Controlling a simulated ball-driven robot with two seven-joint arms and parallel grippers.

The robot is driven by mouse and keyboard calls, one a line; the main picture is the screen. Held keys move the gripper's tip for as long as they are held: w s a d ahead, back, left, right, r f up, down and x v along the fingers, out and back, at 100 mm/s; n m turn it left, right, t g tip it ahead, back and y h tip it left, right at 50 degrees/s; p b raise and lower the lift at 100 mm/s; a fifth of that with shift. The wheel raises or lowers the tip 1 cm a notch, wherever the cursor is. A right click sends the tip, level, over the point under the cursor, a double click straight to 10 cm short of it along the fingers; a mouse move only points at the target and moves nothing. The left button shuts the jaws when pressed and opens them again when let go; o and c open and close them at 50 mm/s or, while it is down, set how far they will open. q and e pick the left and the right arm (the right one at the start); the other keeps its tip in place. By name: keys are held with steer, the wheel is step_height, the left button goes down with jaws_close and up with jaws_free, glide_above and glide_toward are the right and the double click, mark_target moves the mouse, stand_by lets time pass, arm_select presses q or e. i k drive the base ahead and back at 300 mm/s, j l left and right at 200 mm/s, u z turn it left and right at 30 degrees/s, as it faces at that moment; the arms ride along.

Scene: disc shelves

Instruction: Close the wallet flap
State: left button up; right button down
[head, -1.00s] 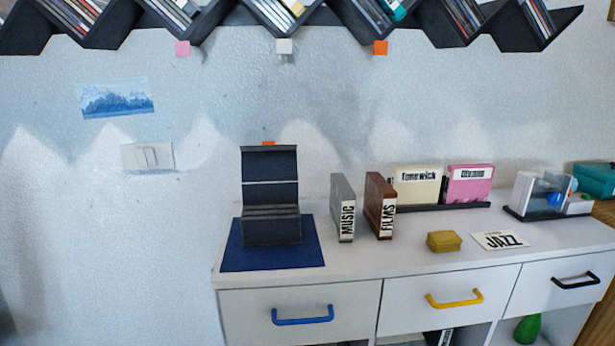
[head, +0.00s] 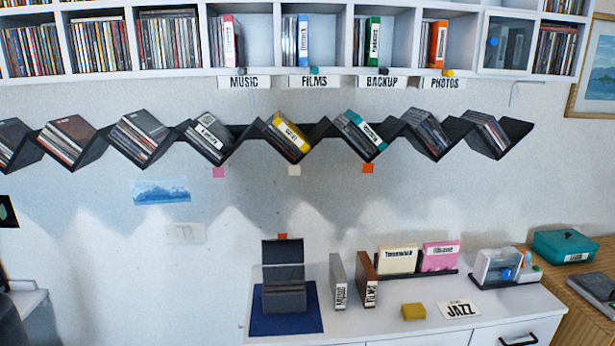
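The dark grey wallet (head: 284,298) stands on a blue mat (head: 258,323) at the left end of the white cabinet top. Its flap (head: 283,252) is open and stands upright at the back, against the wall side. A small orange tab (head: 282,236) shows just above the flap's top edge; I cannot tell whether it is on the flap or on the wall. Neither of my grippers is in the head view.
Right of the wallet stand a grey MUSIC case (head: 339,281) and a brown FILMS case (head: 366,279). A yellow block (head: 413,312) and a JAZZ card (head: 459,309) lie farther right. A black zigzag shelf (head: 249,131) of discs hangs above.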

mark_target(279, 251)
steer(key=i+u, duration=0.15)
steer(key=i, duration=0.85)
